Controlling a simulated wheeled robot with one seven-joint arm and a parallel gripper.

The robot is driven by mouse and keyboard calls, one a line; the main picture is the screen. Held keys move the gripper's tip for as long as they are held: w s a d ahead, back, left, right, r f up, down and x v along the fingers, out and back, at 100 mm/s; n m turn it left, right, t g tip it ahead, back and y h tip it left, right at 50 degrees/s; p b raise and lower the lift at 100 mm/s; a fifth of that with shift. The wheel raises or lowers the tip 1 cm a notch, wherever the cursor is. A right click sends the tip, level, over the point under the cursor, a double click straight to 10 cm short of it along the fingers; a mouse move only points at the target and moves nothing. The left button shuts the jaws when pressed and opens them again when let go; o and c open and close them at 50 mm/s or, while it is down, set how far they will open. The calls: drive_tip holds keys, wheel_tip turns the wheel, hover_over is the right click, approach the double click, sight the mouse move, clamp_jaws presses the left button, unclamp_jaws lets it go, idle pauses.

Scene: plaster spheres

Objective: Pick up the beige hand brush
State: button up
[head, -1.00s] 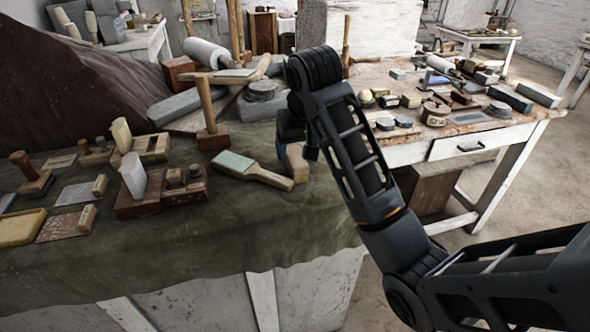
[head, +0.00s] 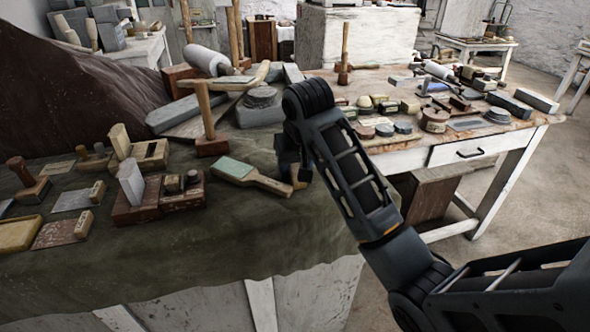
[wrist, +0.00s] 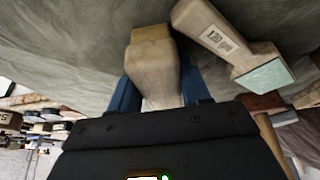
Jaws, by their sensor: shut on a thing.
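The beige hand brush (wrist: 152,68) shows in the wrist view as a beige block with a tan end, between the two blue fingers of my gripper (wrist: 153,92). The fingers are shut on it, one on each side. In the head view my gripper (head: 297,163) is at the right edge of the green cloth, beside a paddle-shaped block. Only a small part of the brush (head: 300,182) shows there, below the gripper. My arm hides the rest. I cannot tell whether the brush still touches the cloth.
The paddle-shaped block (head: 248,176) lies close on the left, with its handle near my gripper. A wooden mallet (head: 211,143) stands behind it. Several blocks and tools lie further left on the cloth (head: 235,240). A white table (head: 470,150) crowded with tools stands at right.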

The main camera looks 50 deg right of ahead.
drive_tip(key=c, duration=0.4)
drive_tip(key=shift+r, duration=0.1)
drive_tip(key=shift+r, duration=0.5)
drive_tip(key=r, duration=0.2)
drive_tip(key=r+p, duration=0.1)
drive_tip(key=r, duration=0.1)
drive_tip(key=shift+s+d, duration=0.3)
drive_tip(key=shift+s, duration=0.05)
drive_tip(key=s+d+r+p, duration=0.2)
drive_tip(key=s, duration=0.1)
drive_tip(key=s+d+r+p, duration=0.4)
drive_tip(key=s+p, duration=0.1)
drive_tip(key=shift+s+d, duration=0.1)
drive_tip(key=shift+s, duration=0.25)
drive_tip(key=shift+f, duration=0.1)
